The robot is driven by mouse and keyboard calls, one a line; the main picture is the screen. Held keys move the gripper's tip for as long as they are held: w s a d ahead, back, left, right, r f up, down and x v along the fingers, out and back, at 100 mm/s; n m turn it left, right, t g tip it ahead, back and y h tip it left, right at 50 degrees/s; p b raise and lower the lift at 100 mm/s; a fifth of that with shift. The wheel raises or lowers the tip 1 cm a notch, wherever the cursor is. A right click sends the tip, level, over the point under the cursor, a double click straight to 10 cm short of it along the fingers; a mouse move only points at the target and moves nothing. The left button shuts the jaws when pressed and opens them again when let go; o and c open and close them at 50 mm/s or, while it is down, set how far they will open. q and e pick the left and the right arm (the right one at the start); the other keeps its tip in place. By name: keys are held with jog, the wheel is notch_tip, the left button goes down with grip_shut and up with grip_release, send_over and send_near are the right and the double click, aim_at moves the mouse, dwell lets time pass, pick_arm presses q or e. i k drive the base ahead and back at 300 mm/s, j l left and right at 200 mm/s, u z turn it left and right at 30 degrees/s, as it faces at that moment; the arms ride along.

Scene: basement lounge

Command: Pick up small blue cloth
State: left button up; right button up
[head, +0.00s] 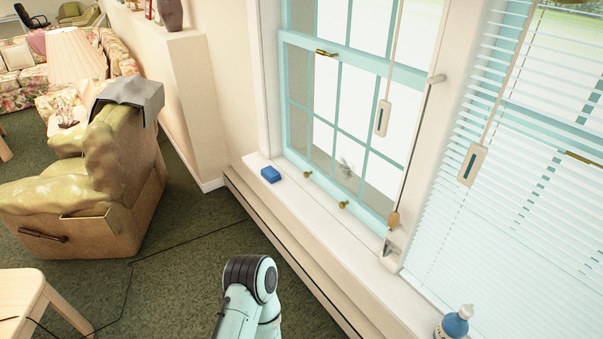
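A small blue folded cloth (270,174) lies on the white windowsill, at the left end of the sill in the head view. It looks like a compact, thick, flat-topped block. Nothing touches it except the sill. Part of one of my arms rises from the bottom edge near the middle, below the cloth and well apart from it. I cannot tell which arm it is. No gripper fingers show, so both grippers are out of view.
The windowsill (330,232) runs from the cloth toward the lower right, with a blue-and-white bottle (453,325) there. Window blinds (520,190) hang at right. A tan armchair (80,190) and wooden table (25,297) stand left. Green carpet between is mostly clear, crossed by a dark cable.

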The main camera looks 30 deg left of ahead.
aim_at(270, 175)
jog(key=j+z, duration=0.35)
jog(key=j, duration=0.15)
jog(key=i+j+z, duration=0.1)
jog(key=j+z, duration=0.25)
jog(key=j, duration=0.15)
jog(key=j+z, duration=0.1)
jog(key=j, duration=0.45)
jog(key=k+j+z, duration=0.1)
jog(key=j, duration=0.45)
jog(key=j+z, duration=0.1)
jog(key=j, duration=0.45)
jog(key=k+j+z, duration=0.1)
jog(key=j, duration=0.4)
